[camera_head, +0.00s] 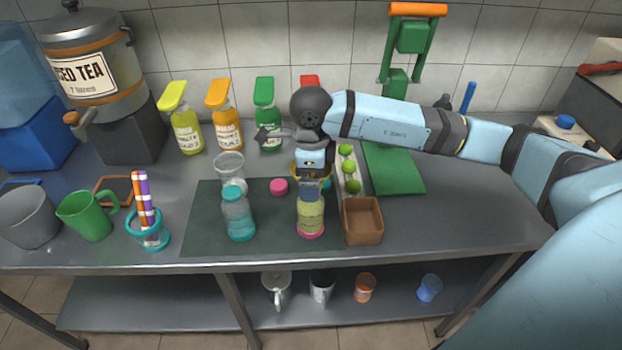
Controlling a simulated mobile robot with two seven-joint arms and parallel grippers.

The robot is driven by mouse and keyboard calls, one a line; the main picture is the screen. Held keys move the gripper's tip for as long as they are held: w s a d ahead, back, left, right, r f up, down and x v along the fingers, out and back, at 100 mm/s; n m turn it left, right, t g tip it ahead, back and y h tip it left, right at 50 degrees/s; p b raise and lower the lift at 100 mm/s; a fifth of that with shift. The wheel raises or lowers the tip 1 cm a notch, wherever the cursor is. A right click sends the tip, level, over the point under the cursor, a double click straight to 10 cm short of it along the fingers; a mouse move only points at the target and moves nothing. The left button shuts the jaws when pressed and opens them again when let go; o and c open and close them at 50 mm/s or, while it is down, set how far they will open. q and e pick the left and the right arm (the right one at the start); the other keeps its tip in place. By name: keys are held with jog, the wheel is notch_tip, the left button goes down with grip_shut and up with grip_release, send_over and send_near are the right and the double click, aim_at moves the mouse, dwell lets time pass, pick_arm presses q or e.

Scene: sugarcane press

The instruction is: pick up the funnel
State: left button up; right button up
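My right arm comes in from the right and its gripper (311,188) points down over the middle of the counter. The gripper is right at the top of a pale yellow-green bottle with a pink base (311,217). I cannot tell whether it touches the bottle or whether its fingers are open. A yellow-rimmed round thing (296,171) is mostly hidden behind the gripper; it may be the funnel, but its shape is not clear. A clear, glass-like vessel (229,165) stands behind a teal-lidded bottle (238,214). My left gripper is not in view.
A dark mat (206,225) lies under the bottles, with a pink cap (279,186) on it. A brown box (363,222) and a tray of limes (349,168) are close on the right.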

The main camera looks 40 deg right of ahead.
jog(key=c, duration=0.8)
jog(key=shift+r, duration=0.15)
